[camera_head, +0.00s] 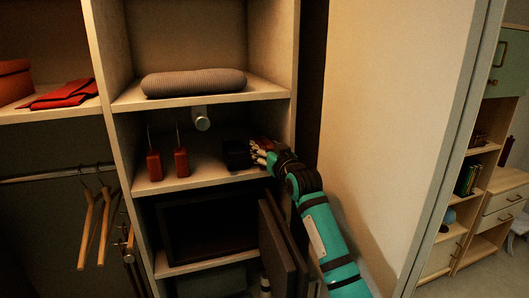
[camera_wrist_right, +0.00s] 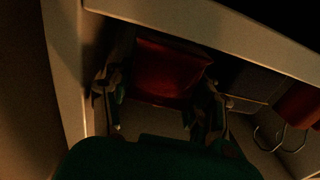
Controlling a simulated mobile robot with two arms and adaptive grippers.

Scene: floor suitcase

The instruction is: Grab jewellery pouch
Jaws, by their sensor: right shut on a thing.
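A dark red pouch-like object, which I take for the jewellery pouch (camera_wrist_right: 168,70), shows in the right wrist view between the two fingers of my right gripper (camera_wrist_right: 160,98). The gripper is shut on it. In the head view my right gripper (camera_head: 259,152) reaches in from the right to the right end of the middle shelf (camera_head: 205,178). There the fingers hide the pouch, and I cannot tell whether it touches the shelf. My left gripper is not in view.
A dark box (camera_head: 237,154) stands just left of the gripper. Two red items with metal loops (camera_head: 154,165) (camera_head: 181,162) stand further left. A grey rounded object (camera_head: 194,82) lies on the shelf above. A dark open door (camera_head: 280,250) is below my arm.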

